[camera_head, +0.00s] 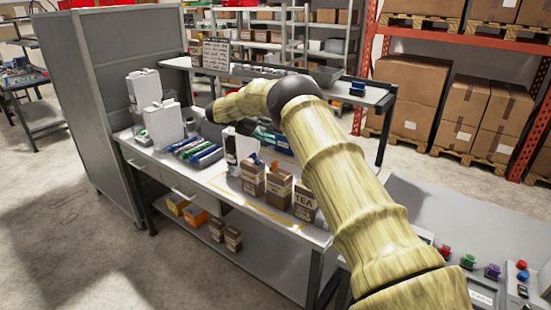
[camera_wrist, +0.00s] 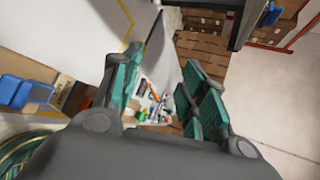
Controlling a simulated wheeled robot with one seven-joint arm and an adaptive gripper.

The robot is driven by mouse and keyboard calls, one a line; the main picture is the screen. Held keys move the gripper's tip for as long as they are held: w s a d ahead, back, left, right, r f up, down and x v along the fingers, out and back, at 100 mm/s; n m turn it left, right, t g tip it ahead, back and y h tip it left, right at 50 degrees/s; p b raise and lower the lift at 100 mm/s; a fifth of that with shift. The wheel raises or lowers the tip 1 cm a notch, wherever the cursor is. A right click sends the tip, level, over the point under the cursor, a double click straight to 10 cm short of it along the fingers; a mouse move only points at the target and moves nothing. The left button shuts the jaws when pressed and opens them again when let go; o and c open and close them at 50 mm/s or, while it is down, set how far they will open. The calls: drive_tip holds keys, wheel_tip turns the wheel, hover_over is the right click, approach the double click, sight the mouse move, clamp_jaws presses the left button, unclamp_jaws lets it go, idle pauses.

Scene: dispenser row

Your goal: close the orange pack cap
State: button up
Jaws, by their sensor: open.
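In the head view, a brown pack (camera_head: 279,187) with a small orange cap (camera_head: 274,164) on top stands in a row on the bench. The cap looks tilted up, but it is too small to be sure. A brown pack with a blue cap (camera_head: 253,178) stands to its left and a pack marked TEA (camera_head: 304,203) to its right. In the wrist view my gripper (camera_wrist: 160,88) is open, with green-padded fingers apart and nothing held between them. A small orange patch (camera_wrist: 87,102) shows left of the fingers; I cannot tell if it is the cap.
The bench (camera_head: 222,184) also holds white containers (camera_head: 163,125) and several blue and green items (camera_head: 198,152). A raised shelf (camera_head: 335,92) runs behind. My arm crosses the bench's right side. A second table with coloured buttons (camera_head: 468,261) is at lower right.

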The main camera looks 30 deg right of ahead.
drive_tip(key=w+d+r+n+t+h, duration=0.1)
drive_tip(key=w+d+r+n+t, duration=0.4)
drive_tip(key=w+r+n+t, duration=0.75)
drive_tip(key=n+g+y+b, duration=0.3)
drive_tip(key=n+y, duration=1.2)
drive_tip(key=n, duration=2)
approach(275, 164)
drive_tip(key=shift+g, duration=0.35)
drive_tip(key=shift+w+a+f+p, duration=0.15)
drive_tip(key=shift+w+f+p, duration=0.75)
drive_tip(key=shift+f, duration=0.25)
drive_tip(key=shift+w+a+f+p, duration=0.15)
drive_tip(key=shift+w+f+p, duration=0.75)
drive_tip(key=shift+f, duration=0.3)
drive_tip(key=shift+w+a+f+p, duration=0.15)
drive_tip(key=shift+w+f+p, duration=0.7)
drive_tip(key=shift+f, duration=0.3)
